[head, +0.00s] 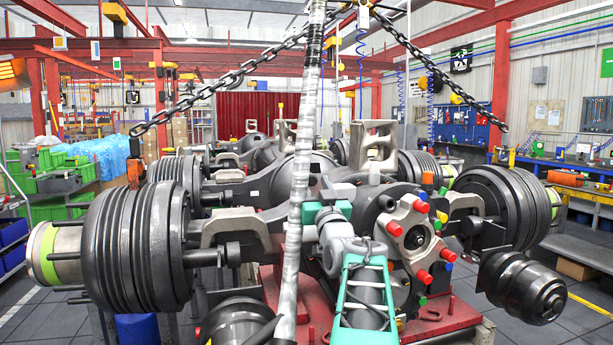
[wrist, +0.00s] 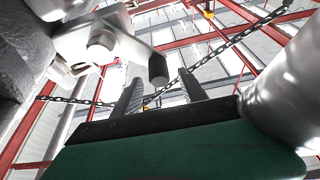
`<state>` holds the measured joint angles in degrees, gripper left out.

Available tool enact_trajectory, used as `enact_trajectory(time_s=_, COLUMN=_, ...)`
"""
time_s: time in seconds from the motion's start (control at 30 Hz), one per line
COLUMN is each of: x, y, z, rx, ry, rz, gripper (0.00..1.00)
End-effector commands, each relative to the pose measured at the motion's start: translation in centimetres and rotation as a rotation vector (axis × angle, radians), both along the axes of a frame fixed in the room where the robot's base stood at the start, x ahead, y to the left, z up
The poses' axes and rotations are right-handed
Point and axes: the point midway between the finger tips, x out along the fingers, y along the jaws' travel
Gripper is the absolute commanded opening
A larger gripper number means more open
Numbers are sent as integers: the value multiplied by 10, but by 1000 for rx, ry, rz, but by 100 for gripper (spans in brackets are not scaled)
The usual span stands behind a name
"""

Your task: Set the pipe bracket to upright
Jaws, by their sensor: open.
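My gripper (head: 324,210) is in the middle of the head view, its teal body in front of the axle, partly behind the silver-wrapped hose. In the wrist view its two dark fingers (wrist: 161,80) are apart, and I see nothing gripped. A light grey bracket-like part (wrist: 103,42) with a dark-tipped stub (wrist: 158,69) is at upper left there, near the fingers. I cannot tell whether it is the pipe bracket, or whether it touches a finger. The head view does not clearly show which part is the pipe bracket.
The silver-wrapped hose (head: 294,200) runs up close in front of my gripper; a silvery cylinder (wrist: 288,95) is at right in the wrist view. Axle drums (head: 135,245) flank left and right. Chains (head: 235,78) slope overhead. A hub with coloured caps (head: 413,238) is right of my arm.

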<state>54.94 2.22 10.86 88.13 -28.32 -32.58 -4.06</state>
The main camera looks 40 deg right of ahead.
Motion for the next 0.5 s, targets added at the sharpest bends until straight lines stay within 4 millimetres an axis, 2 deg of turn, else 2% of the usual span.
enact_trajectory(time_s=0.1, x=21, y=-11, z=13, rx=3, ry=2, rz=2, gripper=50)
enact_trajectory(time_s=0.23, x=37, y=-22, z=20, rx=2, ry=1, rz=0, gripper=50)
enact_trajectory(time_s=0.5, x=45, y=-28, z=22, rx=1, ry=1, rz=-4, gripper=50)
